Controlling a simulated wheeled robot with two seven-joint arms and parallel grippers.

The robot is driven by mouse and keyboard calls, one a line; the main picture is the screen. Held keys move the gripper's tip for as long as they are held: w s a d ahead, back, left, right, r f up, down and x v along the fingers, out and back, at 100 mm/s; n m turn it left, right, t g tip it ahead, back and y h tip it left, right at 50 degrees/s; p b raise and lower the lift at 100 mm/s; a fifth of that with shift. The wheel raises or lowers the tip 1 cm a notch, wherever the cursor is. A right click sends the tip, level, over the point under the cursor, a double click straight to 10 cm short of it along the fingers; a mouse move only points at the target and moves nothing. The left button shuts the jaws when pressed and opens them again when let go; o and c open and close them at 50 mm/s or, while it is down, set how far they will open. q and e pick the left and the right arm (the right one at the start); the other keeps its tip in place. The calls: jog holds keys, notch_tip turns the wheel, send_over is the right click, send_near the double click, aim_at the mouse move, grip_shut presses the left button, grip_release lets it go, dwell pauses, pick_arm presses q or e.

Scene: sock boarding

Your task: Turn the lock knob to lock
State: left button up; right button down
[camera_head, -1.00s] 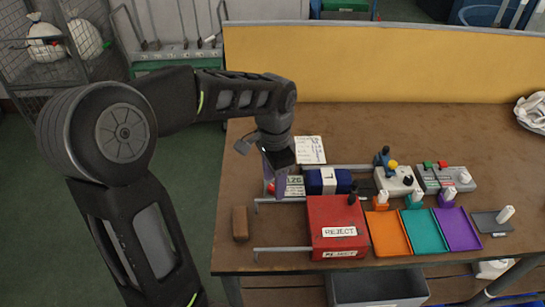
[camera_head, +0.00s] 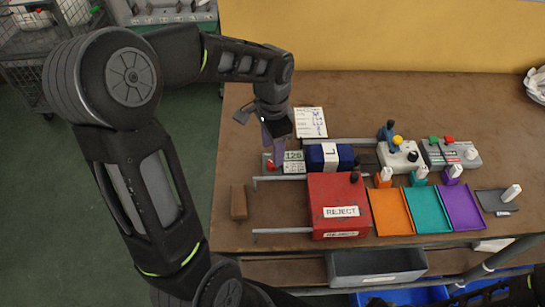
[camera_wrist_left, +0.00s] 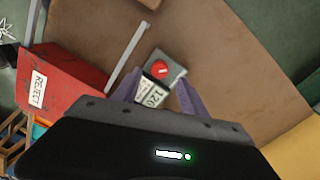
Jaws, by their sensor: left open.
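The red lock knob (camera_wrist_left: 160,68) sits on a small grey box with a white number label (camera_wrist_left: 152,95) in the left wrist view. In the head view, the knob (camera_head: 269,165) shows as a small red spot beside the label (camera_head: 294,162), partly hidden by my gripper. My left gripper (camera_head: 276,158) has purple fingers pointing down above the box. In the wrist view, the gripper (camera_wrist_left: 157,90) is open, with its fingers apart on either side of the label, and the knob lies just beyond the fingertips. I cannot tell whether a finger touches the box. My right gripper is out of view.
A red REJECT box (camera_head: 338,190) with metal rails stands near, with orange (camera_head: 391,212), teal (camera_head: 427,211) and purple (camera_head: 460,208) trays to its right. A navy roll (camera_head: 322,156) lies beside the label. A brown block (camera_head: 239,202) sits in front; bare table surrounds it.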

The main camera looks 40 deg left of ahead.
pick_arm(q)
jog(key=shift+f, duration=2.25)
jog(key=shift+c, duration=0.3)
grip_shut()
